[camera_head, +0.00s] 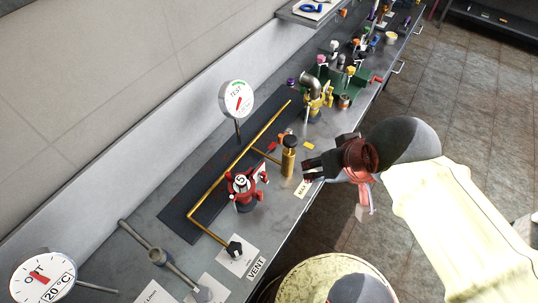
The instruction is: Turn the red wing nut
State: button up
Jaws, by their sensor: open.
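A red fitting (243,188) with small arms around it stands on the bench at the middle of the view. My gripper (307,158) is open and empty, just right of the brass cylinder and apart from the red fitting.
A brass pipe (225,181) runs along a dark plate. A TEST gauge (236,99) stands behind it. Several small parts crowd the far bench (342,70). A pale round drum (330,277) stands below.

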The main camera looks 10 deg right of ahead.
aim_at(263, 175)
jog(key=k+l+u, duration=0.2)
jog(key=k+l, duration=0.15)
jog(key=l, duration=0.15)
jog(key=k+l+u, duration=0.15)
jog(key=k+l, duration=0.2)
